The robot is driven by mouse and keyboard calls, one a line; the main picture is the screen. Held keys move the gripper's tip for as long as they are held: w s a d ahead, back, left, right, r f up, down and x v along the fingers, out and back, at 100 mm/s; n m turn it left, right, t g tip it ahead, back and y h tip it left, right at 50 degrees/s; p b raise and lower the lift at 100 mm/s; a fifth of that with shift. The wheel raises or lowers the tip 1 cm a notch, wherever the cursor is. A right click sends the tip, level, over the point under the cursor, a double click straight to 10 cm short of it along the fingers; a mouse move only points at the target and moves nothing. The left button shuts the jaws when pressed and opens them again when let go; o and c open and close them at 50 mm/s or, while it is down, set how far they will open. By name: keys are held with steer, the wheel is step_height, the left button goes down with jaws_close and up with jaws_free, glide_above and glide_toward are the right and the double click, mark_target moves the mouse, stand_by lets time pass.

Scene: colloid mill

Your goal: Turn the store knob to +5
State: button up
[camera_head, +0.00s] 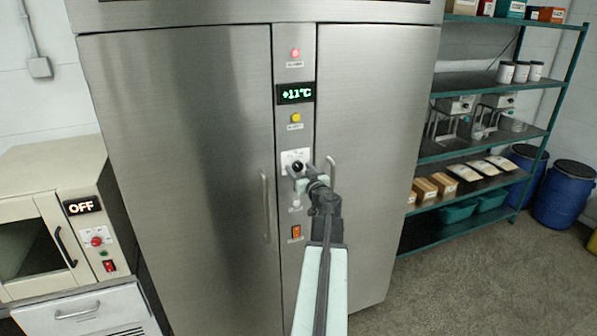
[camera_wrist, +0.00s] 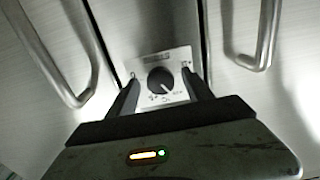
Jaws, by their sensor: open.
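The store knob (camera_wrist: 160,80) is a round black knob on a white plate (camera_wrist: 178,62) on the steel cabinet's centre strip. In the head view the knob (camera_head: 298,166) shows just beyond my gripper (camera_head: 308,177). In the wrist view my gripper (camera_wrist: 158,88) is open, with one dark finger on each side of the knob. I cannot tell whether the fingers touch it. A pointer mark shows on the knob's lower right, but the scale print is too small to read. The green display (camera_head: 296,93) above reads +11°C.
The cabinet door handles (camera_head: 265,205) (camera_head: 331,180) flank the strip. A red light (camera_head: 295,53), a yellow light (camera_head: 296,118) and an orange switch (camera_head: 296,232) share it. An oven (camera_head: 60,225) reading OFF stands left. Shelves (camera_head: 480,150) and blue drums (camera_head: 565,195) stand right. Floor is clear in front of the shelves.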

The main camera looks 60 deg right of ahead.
jaws_close()
steer(key=shift+m, duration=0.3)
steer(key=m, duration=1.1)
steer(key=shift+r, duration=0.15)
stand_by(0.7)
jaws_free()
steer(key=shift+w, duration=0.1)
